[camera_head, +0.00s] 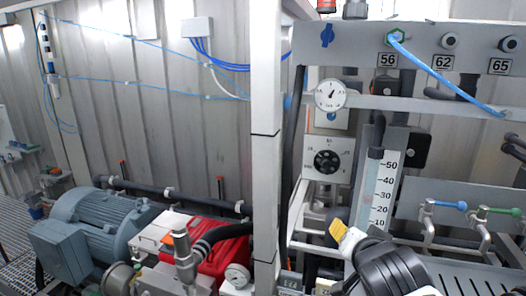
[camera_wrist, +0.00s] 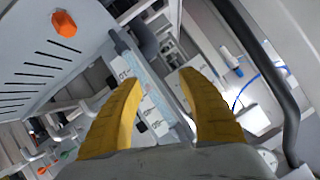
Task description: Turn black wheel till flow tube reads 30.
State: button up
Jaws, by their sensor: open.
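The black wheel (camera_head: 327,161) is a round black knob on a pale panel, left of the flow tube in the head view. I cannot pick it out in the wrist view. The flow tube (camera_head: 377,205) is a pale bluish upright scale marked 10 to 50; its reading is too small to tell. Part of its scale shows tilted in the wrist view (camera_wrist: 150,92), between the fingers. My gripper (camera_head: 338,229) is below the wheel in the head view, with a yellow fingertip showing. In the wrist view its two yellow fingers (camera_wrist: 160,85) are apart with nothing between them.
A round gauge (camera_head: 330,95) sits above the wheel. A white post (camera_head: 266,150) stands to its left. Blue-handled (camera_head: 449,205) and green-handled (camera_head: 497,211) taps are at right. A blue hose (camera_head: 440,75) crosses above. A red unit (camera_head: 212,258) and blue motor (camera_head: 95,225) stand at left.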

jog(key=s+f+n+g+b, duration=0.2)
jog(key=s+f+b, duration=0.3)
jog(key=f, duration=0.5)
jog(key=s+f+n+g+y+b, duration=0.1)
jog(key=s+f+n+g+b, duration=0.1)
jog(key=s+f+b, duration=0.4)
jog(key=s+f+n+g+b, duration=0.1)
jog(key=s+f+n+b, duration=0.2)
jog(key=f+b, duration=0.7)
notch_tip(320, 180, down, 5)
jog(key=s, duration=0.2)
jog(key=shift+s+a+g+y, duration=0.3)
jog(key=shift+s+a+g, duration=0.05)
jog(key=shift+g, duration=0.05)
